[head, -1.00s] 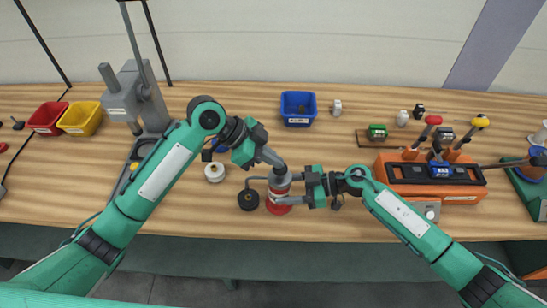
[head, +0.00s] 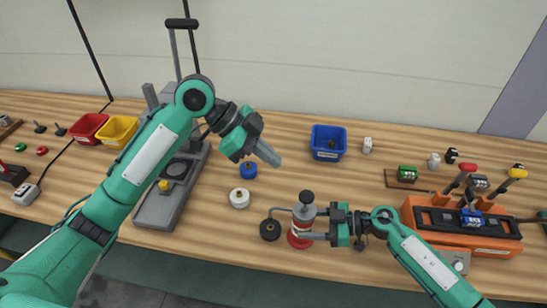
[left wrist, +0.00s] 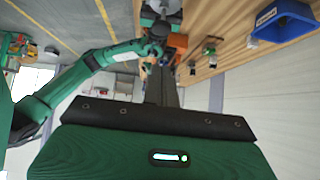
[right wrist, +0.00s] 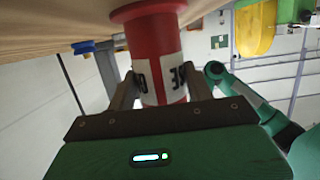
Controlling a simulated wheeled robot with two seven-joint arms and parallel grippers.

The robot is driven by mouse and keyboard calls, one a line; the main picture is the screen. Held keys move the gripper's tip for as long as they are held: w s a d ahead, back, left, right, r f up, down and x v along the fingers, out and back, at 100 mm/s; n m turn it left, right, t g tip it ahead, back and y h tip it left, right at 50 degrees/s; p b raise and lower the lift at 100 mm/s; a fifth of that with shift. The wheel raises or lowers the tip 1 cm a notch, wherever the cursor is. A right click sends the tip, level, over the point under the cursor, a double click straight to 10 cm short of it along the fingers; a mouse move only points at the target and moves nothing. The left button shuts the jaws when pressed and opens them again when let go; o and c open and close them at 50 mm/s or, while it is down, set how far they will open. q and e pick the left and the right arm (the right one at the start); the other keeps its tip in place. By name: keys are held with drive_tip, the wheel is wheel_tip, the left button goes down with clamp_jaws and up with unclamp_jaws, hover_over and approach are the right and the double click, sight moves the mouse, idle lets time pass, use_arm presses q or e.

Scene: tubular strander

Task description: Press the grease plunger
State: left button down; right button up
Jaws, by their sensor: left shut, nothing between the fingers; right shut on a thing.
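The grease pump (head: 302,228) stands upright near the table's front edge, a red and grey cylinder. Its plunger (head: 306,197) has a dark round knob on top, uncovered and raised above the cap. A thin grey spout runs left from it to a black round piece (head: 270,229). My right gripper (head: 308,235) is shut on the pump's body from the right; the right wrist view shows its fingers on both sides of the red cylinder (right wrist: 158,35). My left gripper (head: 276,160) is shut and empty, above and left of the knob, apart from it.
A white round piece (head: 239,198) and a blue one (head: 248,171) lie left of the pump. A grey press (head: 158,207) stands further left. A blue bin (head: 328,143) is behind. An orange lever unit (head: 490,238) stands right, near my right arm.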

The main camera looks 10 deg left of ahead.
idle(0.4)
use_arm(q)
wheel_tip(320, 180, up, 3)
drive_tip(key=shift+a+f, duration=0.15)
idle(0.4)
hover_over(311, 195)
drive_tip(key=a, duration=0.3)
wheel_tip(311, 195, down, 7)
wheel_tip(311, 195, down, 3)
drive_tip(key=shift+f, duration=0.55)
